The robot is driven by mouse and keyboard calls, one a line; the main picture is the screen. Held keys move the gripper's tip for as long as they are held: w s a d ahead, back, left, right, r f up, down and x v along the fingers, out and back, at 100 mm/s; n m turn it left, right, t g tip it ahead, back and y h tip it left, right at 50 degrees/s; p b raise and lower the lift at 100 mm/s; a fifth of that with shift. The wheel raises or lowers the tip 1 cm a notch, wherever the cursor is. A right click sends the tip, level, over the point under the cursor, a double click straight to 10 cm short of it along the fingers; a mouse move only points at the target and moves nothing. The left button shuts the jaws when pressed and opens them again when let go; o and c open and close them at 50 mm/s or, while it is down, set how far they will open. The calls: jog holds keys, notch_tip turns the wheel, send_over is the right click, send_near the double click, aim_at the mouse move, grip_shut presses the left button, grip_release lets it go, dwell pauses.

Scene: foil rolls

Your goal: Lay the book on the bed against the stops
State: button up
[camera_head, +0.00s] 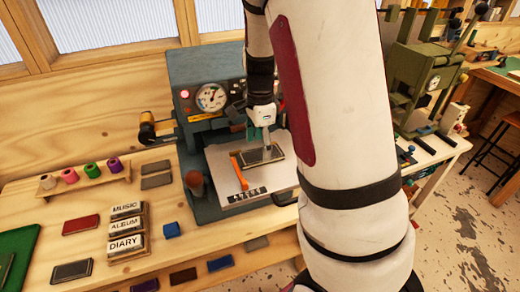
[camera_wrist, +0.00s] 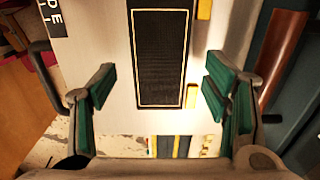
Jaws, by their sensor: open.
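A dark book (camera_wrist: 160,60) with a thin gold border lies flat on the pale bed (camera_wrist: 117,45) of the press. In the head view the book (camera_head: 253,158) is on the right part of the bed (camera_head: 218,160). Two yellow blocks, likely stops, sit along its right side in the wrist view: one higher up (camera_wrist: 204,9), one at its near right corner (camera_wrist: 192,96). I cannot tell whether they touch the book. My gripper (camera_wrist: 158,82) is open and empty, its green-padded fingers apart on either side of the book's near end. It hangs over the bed in the head view (camera_head: 267,150).
The grey-blue press (camera_head: 205,70) with a dial stands behind the bed. An orange bar (camera_head: 239,172) lies left of the book. Blocks labelled MUSIC, ALBUM and DIARY (camera_head: 125,226), a red book (camera_head: 80,224) and coloured foil rolls (camera_head: 91,169) stand on the bench to the left.

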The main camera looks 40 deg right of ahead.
aim_at(260, 155)
notch_tip(260, 155, up, 9)
jog(key=s+a+r+n+t, duration=0.2)
jog(key=s+a+r+n, duration=0.3)
jog(key=s+a+n, duration=0.3)
jog(key=s+a+r+n+t, duration=0.3)
jog(key=s+a+r+n, duration=0.2)
jog(key=n, duration=0.8)
jog(key=s+a, duration=0.3)
jog(key=s, duration=0.1)
jog(key=shift+t, duration=0.3)
jog(key=shift+f+b, duration=0.1)
jog(key=shift+b, duration=0.2)
jog(key=shift+w+f+b, duration=0.55)
jog(key=shift+b, duration=0.05)
jog(key=shift+c, duration=0.3)
